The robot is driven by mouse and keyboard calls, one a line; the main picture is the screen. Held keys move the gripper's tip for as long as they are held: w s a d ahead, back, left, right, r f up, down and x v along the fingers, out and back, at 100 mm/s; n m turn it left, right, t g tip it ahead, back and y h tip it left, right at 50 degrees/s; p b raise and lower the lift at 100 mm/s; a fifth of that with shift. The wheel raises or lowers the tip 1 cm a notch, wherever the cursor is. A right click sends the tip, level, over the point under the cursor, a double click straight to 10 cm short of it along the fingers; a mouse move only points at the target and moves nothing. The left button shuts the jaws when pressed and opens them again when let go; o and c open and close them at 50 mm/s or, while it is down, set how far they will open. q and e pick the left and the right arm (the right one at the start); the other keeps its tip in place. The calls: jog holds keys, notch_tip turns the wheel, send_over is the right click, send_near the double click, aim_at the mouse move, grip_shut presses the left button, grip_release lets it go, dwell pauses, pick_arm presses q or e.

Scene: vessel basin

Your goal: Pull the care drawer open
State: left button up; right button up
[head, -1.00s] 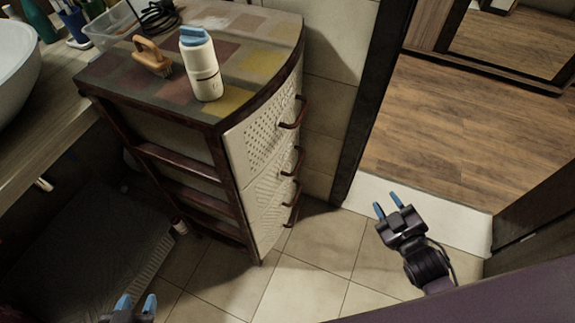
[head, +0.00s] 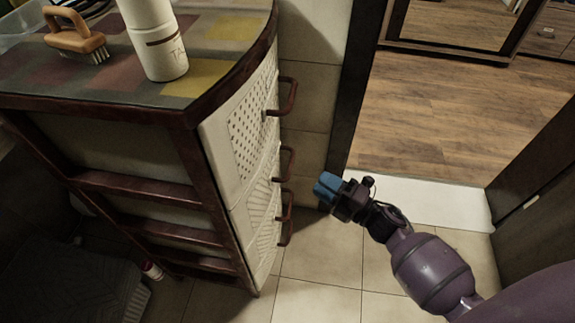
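A small cabinet (head: 110,150) with a dark red-brown frame stands at the left and centre. Its curved cream front has stacked drawers: a top drawer (head: 240,125), then lower ones. Their bar handles stick out to the right: a top handle (head: 290,97), a middle handle (head: 289,165) and a lower handle (head: 287,220). No drawer looks pulled out, and I see no label marking the care drawer. My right gripper (head: 328,188), with blue fingertips, is right of the handles, apart from them in the picture. Its fingers overlap from this angle, so its opening is unclear. My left gripper is out of view.
A white bottle (head: 160,50) and a wooden-handled brush (head: 75,38) are on the cabinet top. A dark door frame (head: 365,80) and doorway stand behind my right gripper. Tiled floor (head: 320,285) is clear in front of the drawers. A small bottle (head: 152,270) lies low beside the cabinet.

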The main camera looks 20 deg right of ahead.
aim_at(291, 163)
jog(key=b+x, duration=0.1)
jog(key=x, duration=0.8)
jog(key=shift+w+a, duration=0.15)
jog(key=shift+w, duration=0.05)
grip_shut()
